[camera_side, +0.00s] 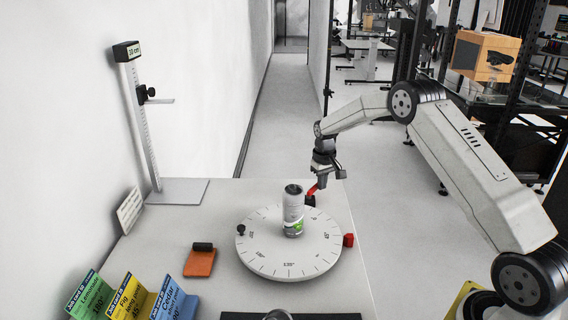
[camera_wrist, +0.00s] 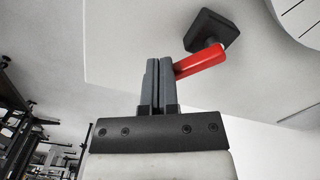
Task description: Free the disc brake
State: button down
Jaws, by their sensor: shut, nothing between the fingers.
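The turntable disc (camera_side: 262,256) is white with angle marks and also shows at the top right corner of the wrist view (camera_wrist: 300,18). A can (camera_side: 293,212) with a green mark stands upright on it. The brake is a black block (camera_wrist: 212,30) with a red lever (camera_wrist: 200,63); in the side view the red lever (camera_side: 313,188) is at the disc's far rim. My gripper (camera_wrist: 158,72) is shut and empty. Its fingertips are right beside the lever, on its left in the wrist view; I cannot tell whether they touch.
A red block (camera_side: 348,240) is at the disc's right rim, and a black knob (camera_side: 241,230) is at its left edge. Left of the disc are an orange pad (camera_side: 200,263) and a height stand (camera_side: 140,120). Coloured cards (camera_side: 130,298) stand at the front left.

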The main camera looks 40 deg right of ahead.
notch_tip(320, 180, up, 6)
jog(key=shift+r, duration=0.2)
dwell(0.8)
jog(key=s+a+r+n+t, duration=0.1)
jog(key=s+a+r+n, duration=0.15)
jog(key=s+a, duration=0.9)
jog(key=s+a+f+t, duration=0.1)
jog(key=s+a, duration=0.8)
jog(key=s, duration=0.5)
jog(key=shift+s+f+t, duration=0.2)
jog(key=shift+f+t, duration=0.1)
jog(key=shift+a+n, duration=0.1)
jog(key=shift+n, duration=0.15)
